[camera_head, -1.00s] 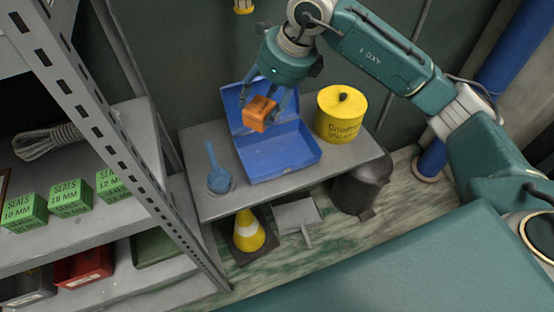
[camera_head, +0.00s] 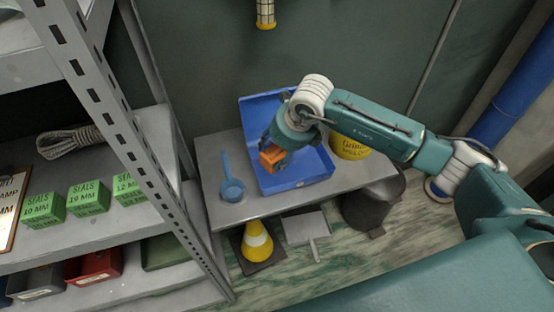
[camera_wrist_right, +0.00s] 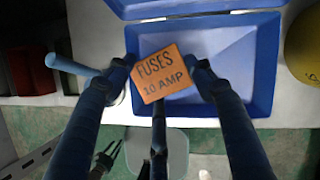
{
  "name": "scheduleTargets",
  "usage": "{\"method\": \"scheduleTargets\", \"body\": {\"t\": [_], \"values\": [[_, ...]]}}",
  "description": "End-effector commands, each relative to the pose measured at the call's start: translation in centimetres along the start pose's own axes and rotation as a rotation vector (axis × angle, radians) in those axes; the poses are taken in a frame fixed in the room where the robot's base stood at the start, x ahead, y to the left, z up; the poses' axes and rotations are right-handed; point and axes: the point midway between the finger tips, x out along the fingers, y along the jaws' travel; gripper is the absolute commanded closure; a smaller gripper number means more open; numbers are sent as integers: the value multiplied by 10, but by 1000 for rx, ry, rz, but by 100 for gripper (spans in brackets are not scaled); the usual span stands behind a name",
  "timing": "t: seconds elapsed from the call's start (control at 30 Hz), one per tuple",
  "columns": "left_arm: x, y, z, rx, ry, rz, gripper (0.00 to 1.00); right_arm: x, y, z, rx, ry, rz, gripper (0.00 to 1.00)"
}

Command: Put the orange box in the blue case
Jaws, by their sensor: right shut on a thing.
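The orange box (camera_head: 270,157), labelled FUSES 10 AMP, is held between the fingers of my right gripper (camera_head: 277,158). In the right wrist view the box (camera_wrist_right: 161,74) sits between the fingertips, tilted a little. The open blue case (camera_head: 318,172) lies on the grey bench with its lid raised at the back. The box is over the left front part of the case tray; I cannot tell whether it touches the floor. In the right wrist view the case (camera_wrist_right: 262,70) lies beyond the box.
A yellow canister (camera_head: 350,148) stands right of the case, partly behind my right arm. A metal shelf with green seal boxes (camera_head: 88,199) is at left. A cone (camera_head: 257,241) stands below.

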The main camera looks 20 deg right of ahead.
Motion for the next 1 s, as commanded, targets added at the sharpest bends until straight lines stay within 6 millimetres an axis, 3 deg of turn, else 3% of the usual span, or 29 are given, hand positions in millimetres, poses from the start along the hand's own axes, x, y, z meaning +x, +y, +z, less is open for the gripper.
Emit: {"method": "scheduleTargets", "body": {"t": [0.33, 0.6, 0.63, 0.7, 0.73, 1.0], "values": [[-6, -1, 0, 0, -1, -1, 60, 38, 0, -16, 1, 2, 0, 89], [-6, -1, 0, 0, -1, -1, 60, 44, 0, -18, -1, 0, 0, 89], [-6, -1, 0, 0, -1, -1, 60, 45, 0, -19, -1, 1, 0, 44], [-6, -1, 0, 0, -1, -1, 60, 44, 0, -19, -1, 1, 0, 31], [-6, -1, 0, 0, -1, -1, 60, 44, 0, -19, -1, 1, 0, 26], [-6, -1, 0, -1, 0, -1, 60, 44, 0, -18, -1, 0, 0, 26]]}}
